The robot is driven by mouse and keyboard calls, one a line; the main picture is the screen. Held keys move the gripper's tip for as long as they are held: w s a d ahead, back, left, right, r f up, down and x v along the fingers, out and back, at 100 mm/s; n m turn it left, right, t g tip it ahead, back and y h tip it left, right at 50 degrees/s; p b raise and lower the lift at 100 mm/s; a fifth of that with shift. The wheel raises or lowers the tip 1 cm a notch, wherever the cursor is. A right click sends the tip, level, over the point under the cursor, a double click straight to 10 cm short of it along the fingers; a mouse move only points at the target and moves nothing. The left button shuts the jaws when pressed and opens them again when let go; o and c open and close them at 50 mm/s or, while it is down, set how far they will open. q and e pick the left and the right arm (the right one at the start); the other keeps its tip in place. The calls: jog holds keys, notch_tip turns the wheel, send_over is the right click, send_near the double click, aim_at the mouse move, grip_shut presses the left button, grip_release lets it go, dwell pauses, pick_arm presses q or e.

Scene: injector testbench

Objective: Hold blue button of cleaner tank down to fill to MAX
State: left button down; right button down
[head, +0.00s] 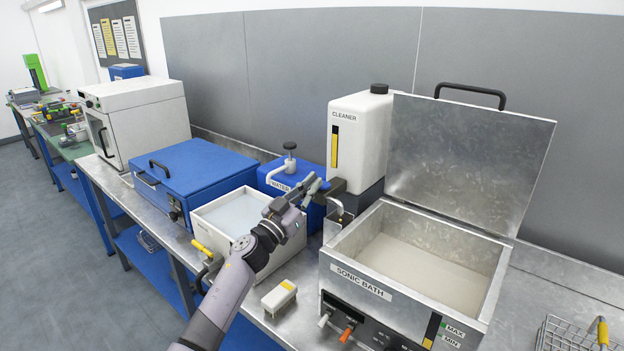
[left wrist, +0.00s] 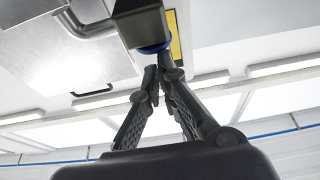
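The white cleaner tank (head: 359,138) stands on a dark base behind the sonic bath (head: 372,285), with a yellow level strip on its front. Its spout (head: 337,206) points over the bath. In the left wrist view, the blue button (left wrist: 155,48) shows under the tank's dark dispenser block (left wrist: 143,25). My left gripper (head: 308,187) is in front of that block, fingertips together and empty. In the left wrist view its tips (left wrist: 160,72) are right at the button; I cannot tell whether they press it. The bath's MAX/MIN gauge (head: 432,330) is at its front right.
The bath's lid (head: 468,160) stands open. A blue water tank (head: 283,178) and a white open basin (head: 207,228) are left of the dispenser, close to my left arm. A small white-topped block (head: 279,297) lies in front. A wire basket (head: 572,336) is at the right.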

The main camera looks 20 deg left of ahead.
pick_arm(q)
jog(key=shift+f, duration=0.65)
notch_tip(320, 180, up, 5)
jog(key=p, duration=0.5)
jog(key=b+v, duration=0.3)
jog(key=v, duration=0.7)
jog(key=shift+r, duration=0.2)
jog(key=shift+d, duration=0.1)
